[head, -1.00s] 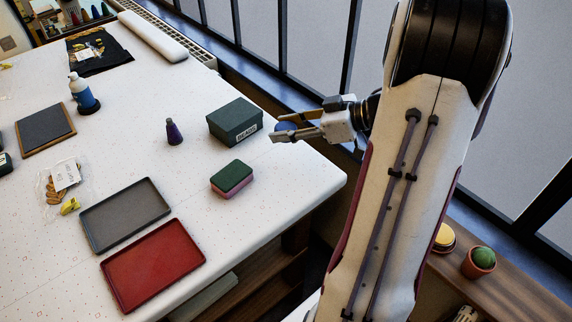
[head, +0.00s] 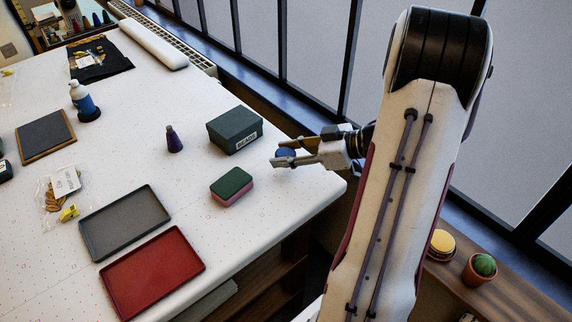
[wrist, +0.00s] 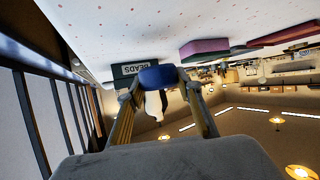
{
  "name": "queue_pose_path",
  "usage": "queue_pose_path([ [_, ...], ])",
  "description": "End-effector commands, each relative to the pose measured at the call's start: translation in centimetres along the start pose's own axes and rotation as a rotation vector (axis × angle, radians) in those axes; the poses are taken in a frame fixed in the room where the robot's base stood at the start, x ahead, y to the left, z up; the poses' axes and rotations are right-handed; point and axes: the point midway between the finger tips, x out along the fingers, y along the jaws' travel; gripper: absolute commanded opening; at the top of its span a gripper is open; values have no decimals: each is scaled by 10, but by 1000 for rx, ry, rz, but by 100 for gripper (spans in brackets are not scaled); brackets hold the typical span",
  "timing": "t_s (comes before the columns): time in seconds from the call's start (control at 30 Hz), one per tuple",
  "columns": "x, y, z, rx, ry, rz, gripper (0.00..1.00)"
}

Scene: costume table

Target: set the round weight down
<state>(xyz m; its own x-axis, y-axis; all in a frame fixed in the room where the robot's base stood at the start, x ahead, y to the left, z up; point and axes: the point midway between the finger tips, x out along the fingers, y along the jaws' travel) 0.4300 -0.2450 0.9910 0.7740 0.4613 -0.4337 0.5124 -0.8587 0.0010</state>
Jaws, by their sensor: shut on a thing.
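My gripper (head: 284,157) is at the right end of the table, just right of the grey-green BEADS box (head: 234,130). Its two fingers are shut on a small round blue weight (head: 286,153). In the wrist view the blue weight (wrist: 158,77) sits between the fingertips, and the scene appears upside down. The weight looks held above or close to the white table top (head: 262,215); I cannot tell whether it touches. A pale thing below it in the wrist view is unclear.
A green-and-pink block (head: 231,187) lies left of and nearer than my gripper. A grey tray (head: 125,222) and a red tray (head: 152,272) lie at the front left. The table's right edge is close under my gripper.

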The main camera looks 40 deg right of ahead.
Motion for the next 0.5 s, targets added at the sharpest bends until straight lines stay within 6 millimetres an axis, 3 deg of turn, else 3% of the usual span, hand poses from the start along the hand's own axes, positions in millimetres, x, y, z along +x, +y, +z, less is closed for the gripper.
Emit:
queue_pose_path([
  [0.5,3,0,6,0,1,1,4],
])
